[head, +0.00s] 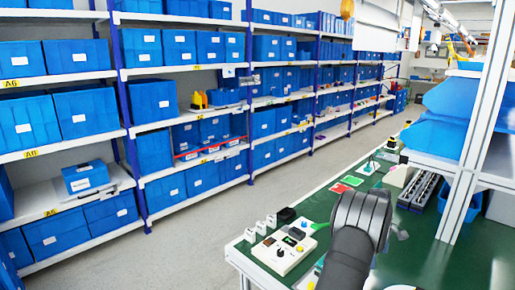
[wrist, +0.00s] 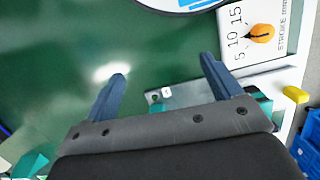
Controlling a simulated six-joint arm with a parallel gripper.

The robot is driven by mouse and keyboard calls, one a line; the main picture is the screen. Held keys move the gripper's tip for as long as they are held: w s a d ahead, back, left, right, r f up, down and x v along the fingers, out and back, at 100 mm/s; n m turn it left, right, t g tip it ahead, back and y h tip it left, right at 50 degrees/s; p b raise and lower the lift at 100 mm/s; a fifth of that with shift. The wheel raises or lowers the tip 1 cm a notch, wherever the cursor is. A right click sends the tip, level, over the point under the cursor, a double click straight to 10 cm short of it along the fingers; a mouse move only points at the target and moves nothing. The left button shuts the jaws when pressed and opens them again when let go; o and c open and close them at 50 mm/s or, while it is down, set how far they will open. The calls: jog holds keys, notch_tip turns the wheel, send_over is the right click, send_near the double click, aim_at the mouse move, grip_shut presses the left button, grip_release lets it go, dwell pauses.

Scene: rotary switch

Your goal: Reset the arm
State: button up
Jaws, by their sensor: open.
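In the wrist view, my gripper (wrist: 162,70) is open with nothing between its two blue-grey fingers. It hangs above a green work surface (wrist: 60,60). A white panel (wrist: 284,14) with an orange rotary knob (wrist: 262,33) shows at the top right, beyond the right finger and apart from it. The panel bears the marks 5, 10, 15 and the word STROKE. In the head view, my dark arm (head: 357,225) reaches over the green bench; the fingers are hidden there.
A cream control box (head: 283,250) with knobs and buttons stands left of my arm on the bench. A metal plate (wrist: 185,95) lies below the gripper. A yellow knob (wrist: 295,95) is at the right. Blue bins (head: 85,112) fill shelves beyond the bench.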

jog(key=shift+n, duration=0.7)
jog(key=f, duration=0.1)
jog(key=w+d+f, duration=0.1)
jog(key=w+f, duration=0.1)
jog(key=shift+d+f, duration=0.3)
jog(key=shift+f, duration=0.6)
jog(key=shift+r, duration=0.35)
jog(key=s+a+r+m, duration=0.2)
jog(key=s+a+r, duration=0.2)
jog(key=r, duration=0.2)
jog(key=a+n, duration=0.1)
jog(key=a, duration=0.7)
jog(key=shift+a, duration=0.3)
jog(key=shift+s, duration=0.1)
